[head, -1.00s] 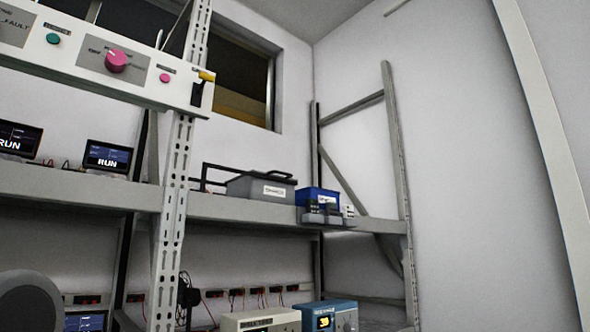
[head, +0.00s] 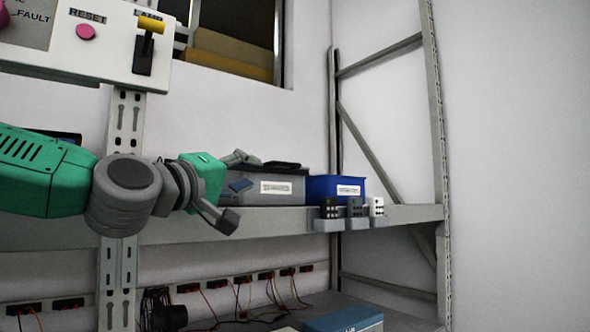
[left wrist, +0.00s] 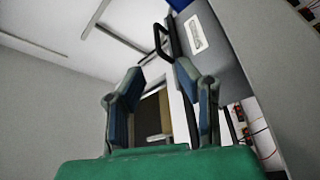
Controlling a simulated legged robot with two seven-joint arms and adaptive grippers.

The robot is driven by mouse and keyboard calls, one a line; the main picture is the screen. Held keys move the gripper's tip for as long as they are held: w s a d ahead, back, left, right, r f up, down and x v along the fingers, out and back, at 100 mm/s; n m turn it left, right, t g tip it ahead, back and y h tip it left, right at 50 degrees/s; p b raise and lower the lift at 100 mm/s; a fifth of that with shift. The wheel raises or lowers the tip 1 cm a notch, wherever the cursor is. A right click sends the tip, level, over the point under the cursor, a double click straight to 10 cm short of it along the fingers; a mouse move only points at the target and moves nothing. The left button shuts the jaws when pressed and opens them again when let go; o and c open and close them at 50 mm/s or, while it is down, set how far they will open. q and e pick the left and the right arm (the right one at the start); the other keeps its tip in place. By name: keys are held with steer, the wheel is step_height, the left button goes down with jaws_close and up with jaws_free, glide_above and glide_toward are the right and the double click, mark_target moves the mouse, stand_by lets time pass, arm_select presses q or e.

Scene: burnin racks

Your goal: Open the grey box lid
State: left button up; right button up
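The grey box (head: 290,188) with a white label stands on the shelf, and its lid with a dark handle (head: 282,164) looks shut. My left gripper (head: 236,190) is open and empty in front of the box's left end, partly hiding it. In the left wrist view the grey box (left wrist: 212,58) and a black handle bar (left wrist: 160,40) lie beyond the two spread fingers (left wrist: 163,92), with nothing between them. I cannot tell whether a finger touches the box. My right gripper is out of view.
A blue box (head: 337,187) stands just right of the grey box. Small black, grey and white blocks (head: 354,208) sit at the shelf's front edge (head: 270,222). A control panel (head: 85,45) and slotted post (head: 118,270) are at the left.

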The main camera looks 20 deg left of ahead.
arm_select(q)
glide_toward(292, 166)
steer(key=w, duration=0.2)
steer(key=x, duration=0.2)
steer(key=p+x, duration=0.1)
steer(key=x, duration=0.1)
steer(key=p+x, duration=0.1)
steer(key=x, duration=0.2)
steer(key=shift+d+r, duration=0.2)
steer(key=shift+r, duration=0.1)
steer(key=shift+w+r+p, duration=0.1)
steer(key=shift+w+p, duration=0.2)
steer(key=shift+w, duration=0.25)
steer(key=shift+d, duration=0.1)
steer(key=shift+c, duration=0.4)
steer(key=shift+d, duration=0.1)
jaws_close()
